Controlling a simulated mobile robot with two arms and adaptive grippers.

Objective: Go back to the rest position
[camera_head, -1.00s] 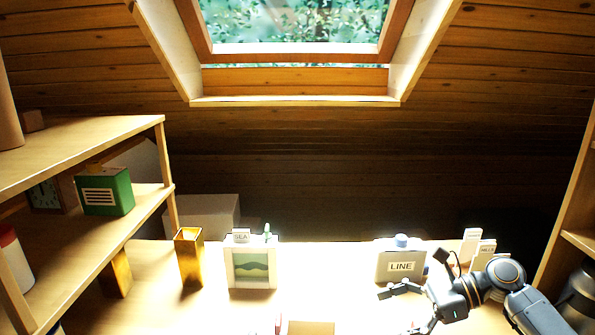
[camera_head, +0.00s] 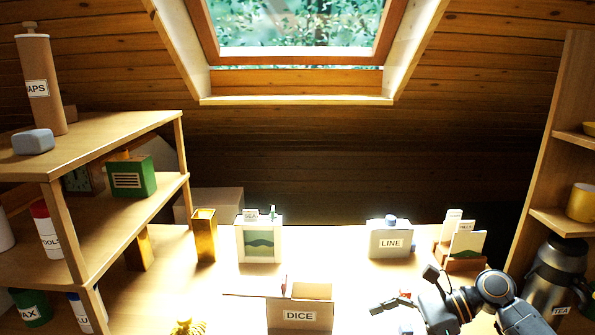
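My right gripper (camera_head: 396,314) is at the lower right of the head view, over the front of the bright worktop. Its fingers point left and look spread apart, with nothing visible between them. It is in front of the LINE box and to the right of the open DICE box (camera_head: 300,315), apart from both. Its lower part is close to the bottom edge of the picture. My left gripper is not in view.
A wooden shelf (camera_head: 150,125) with tins and bottles stands at the left. A gold vase (camera_head: 205,236), a SEA picture box (camera_head: 260,242) and the LINE box (camera_head: 390,240) stand at the back. A TEA flask (camera_head: 556,275) is at the right, below another shelf.

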